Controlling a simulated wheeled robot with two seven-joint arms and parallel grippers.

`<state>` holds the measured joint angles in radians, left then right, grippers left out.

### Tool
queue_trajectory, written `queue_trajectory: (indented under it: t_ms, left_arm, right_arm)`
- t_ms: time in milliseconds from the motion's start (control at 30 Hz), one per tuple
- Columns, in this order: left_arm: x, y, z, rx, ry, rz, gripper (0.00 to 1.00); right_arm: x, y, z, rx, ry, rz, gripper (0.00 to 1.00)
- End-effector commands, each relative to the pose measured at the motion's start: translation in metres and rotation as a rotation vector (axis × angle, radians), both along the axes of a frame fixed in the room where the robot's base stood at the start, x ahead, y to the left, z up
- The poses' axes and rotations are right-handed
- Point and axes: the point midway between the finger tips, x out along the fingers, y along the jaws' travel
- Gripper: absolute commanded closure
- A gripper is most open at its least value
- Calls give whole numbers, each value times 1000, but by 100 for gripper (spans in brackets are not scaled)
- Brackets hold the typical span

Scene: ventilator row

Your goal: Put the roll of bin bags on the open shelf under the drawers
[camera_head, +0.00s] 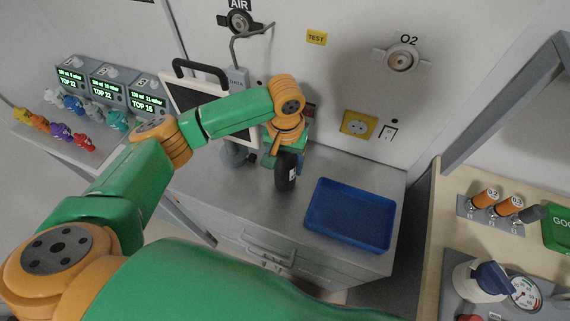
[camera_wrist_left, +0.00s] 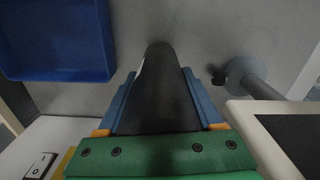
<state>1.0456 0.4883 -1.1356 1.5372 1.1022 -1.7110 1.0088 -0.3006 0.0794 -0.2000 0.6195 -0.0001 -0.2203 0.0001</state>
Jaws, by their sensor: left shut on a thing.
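The roll of bin bags is a dark, nearly black cylinder (camera_head: 286,173) with a small white label, in the middle of the head view over the grey cabinet top. My left gripper (camera_head: 289,153) comes down from above and is shut on the roll. In the left wrist view the roll (camera_wrist_left: 160,85) lies between the two blue fingers. I cannot tell whether its lower end touches the top. The drawer cabinet (camera_head: 230,205) shows its top and a drawer handle; the open shelf under the drawers is hidden. My right gripper is not in view.
A blue tray (camera_head: 350,243) stands on the cabinet top, right of the roll. A screen with a dark handle (camera_head: 190,90) stands behind my left forearm. Pumps (camera_head: 110,85) line the left side. A bench with a gauge (camera_head: 525,292) is at the right.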

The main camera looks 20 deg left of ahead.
Motion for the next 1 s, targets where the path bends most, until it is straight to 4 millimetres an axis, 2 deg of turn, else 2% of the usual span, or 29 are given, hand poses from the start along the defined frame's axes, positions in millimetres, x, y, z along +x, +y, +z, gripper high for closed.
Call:
queue_trajectory:
  t_ms: [33, 133, 433, 467, 533, 567, 867, 1000]
  left_arm:
    - [-1, 0, -4, 1, 2, 0, 100]
    - [0, 0, -13, -1, -1, -1, 100]
    - [0, 0, -16, -1, -1, 0, 100]
    - [0, 0, -16, -1, -1, 0, 24]
    - [0, 0, -16, -1, -1, 0, 6]
    - [0, 0, -16, -1, -1, 0, 3]
    - [0, 0, -14, -2, -2, 0, 3]
    - [1, -1, 2, -4, -4, 0, 3]
  right_arm:
    - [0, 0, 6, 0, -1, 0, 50]
    - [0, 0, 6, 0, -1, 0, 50]
    - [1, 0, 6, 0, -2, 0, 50]
    - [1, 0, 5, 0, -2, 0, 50]
    - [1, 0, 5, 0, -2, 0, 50]
    - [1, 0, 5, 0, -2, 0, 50]
    - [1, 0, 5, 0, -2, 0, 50]
    - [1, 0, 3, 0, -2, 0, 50]
